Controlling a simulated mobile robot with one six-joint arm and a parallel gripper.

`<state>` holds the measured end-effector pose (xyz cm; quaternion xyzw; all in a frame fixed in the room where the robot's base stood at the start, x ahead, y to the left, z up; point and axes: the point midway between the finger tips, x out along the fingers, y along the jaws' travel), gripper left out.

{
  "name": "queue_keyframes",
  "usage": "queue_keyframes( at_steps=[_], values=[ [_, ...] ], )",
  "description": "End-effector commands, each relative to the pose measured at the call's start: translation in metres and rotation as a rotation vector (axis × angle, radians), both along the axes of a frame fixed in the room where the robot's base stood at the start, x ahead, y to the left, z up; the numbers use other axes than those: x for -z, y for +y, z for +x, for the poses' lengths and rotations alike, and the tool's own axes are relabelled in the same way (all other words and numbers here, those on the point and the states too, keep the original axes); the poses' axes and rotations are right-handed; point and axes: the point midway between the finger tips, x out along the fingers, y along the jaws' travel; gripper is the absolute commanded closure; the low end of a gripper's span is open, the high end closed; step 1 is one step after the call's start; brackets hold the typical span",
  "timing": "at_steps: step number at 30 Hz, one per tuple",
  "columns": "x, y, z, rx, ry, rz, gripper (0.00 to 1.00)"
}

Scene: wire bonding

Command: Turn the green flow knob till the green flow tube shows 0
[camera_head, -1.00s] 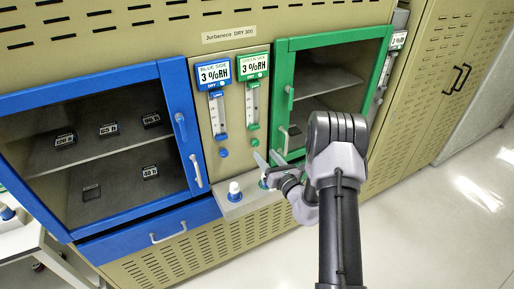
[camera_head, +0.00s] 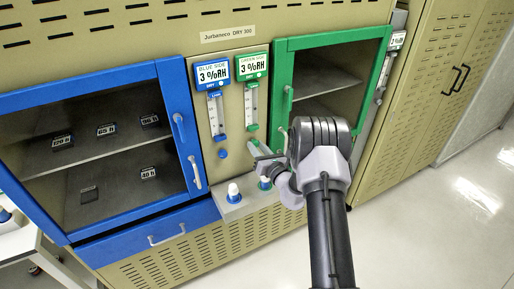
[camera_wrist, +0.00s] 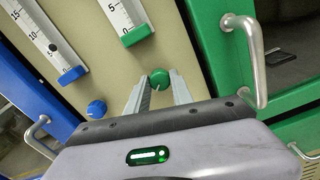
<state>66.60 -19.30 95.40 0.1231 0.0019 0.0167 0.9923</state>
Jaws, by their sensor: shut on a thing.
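The green flow knob (camera_wrist: 160,79) sits on the beige panel below the green flow tube (camera_wrist: 124,14). In the wrist view it lies between the fingertips of my gripper (camera_wrist: 158,82), which is shut on it. The lower part of the tube's scale shows marks 5 and 0; I cannot make out a float there. In the head view the green flow tube (camera_head: 251,105) stands under the green side display (camera_head: 254,66), too small to read. There my gripper (camera_head: 258,147) is at the panel below the tube, partly hiding the knob.
The blue flow knob (camera_wrist: 97,109) and blue flow tube (camera_wrist: 45,40) are to the left. The green door's handle (camera_wrist: 252,55) stands out close to the right of my gripper. Bottles with white caps (camera_head: 233,190) stand on the ledge below.

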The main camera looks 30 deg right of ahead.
Motion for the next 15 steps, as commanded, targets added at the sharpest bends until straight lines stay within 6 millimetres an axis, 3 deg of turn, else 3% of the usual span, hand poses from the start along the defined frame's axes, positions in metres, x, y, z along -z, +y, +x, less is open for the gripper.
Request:
queue_keyframes(
  at_steps=[8,15],
  values=[
    [-0.0006,0.0002,-0.0003,0.0,0.003,0.046,1.0],
    [-0.0013,0.0006,-0.0004,-0.001,0.01,0.203,1.0]
  ],
)
